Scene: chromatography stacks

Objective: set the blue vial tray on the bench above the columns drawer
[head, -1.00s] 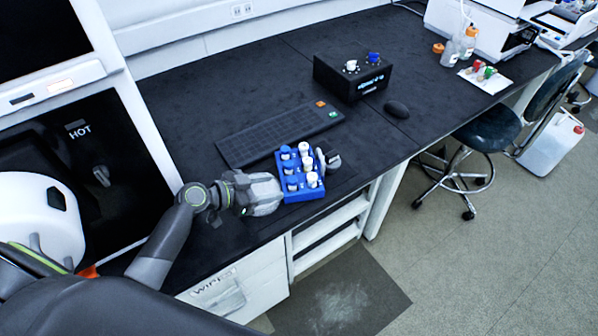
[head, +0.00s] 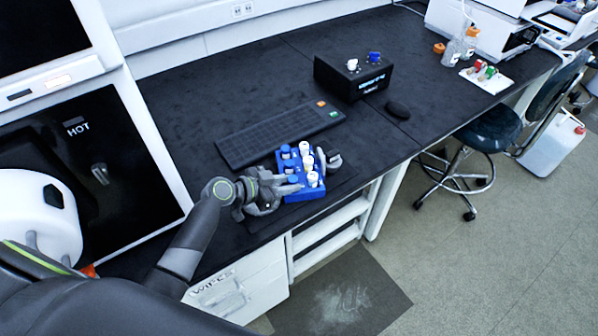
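The blue vial tray (head: 308,193) sits on the black bench (head: 190,120) near its front edge, holding several blue-capped and white-capped vials. My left gripper (head: 310,174) is at the tray, with one finger over its left side, hiding part of that side, and the other beyond its right edge. It looks open, though finger contact is hard to see. Below the bench front, a white drawer (head: 262,290) carries a label that reads like "WIPES". No label reading columns is legible. My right gripper is out of view.
A keyboard (head: 275,135) lies just behind the tray. A black box with knobs (head: 350,78) and a mouse (head: 397,110) are farther right. A hot cabinet (head: 130,150) stands at left. Bare bench lies right of the tray.

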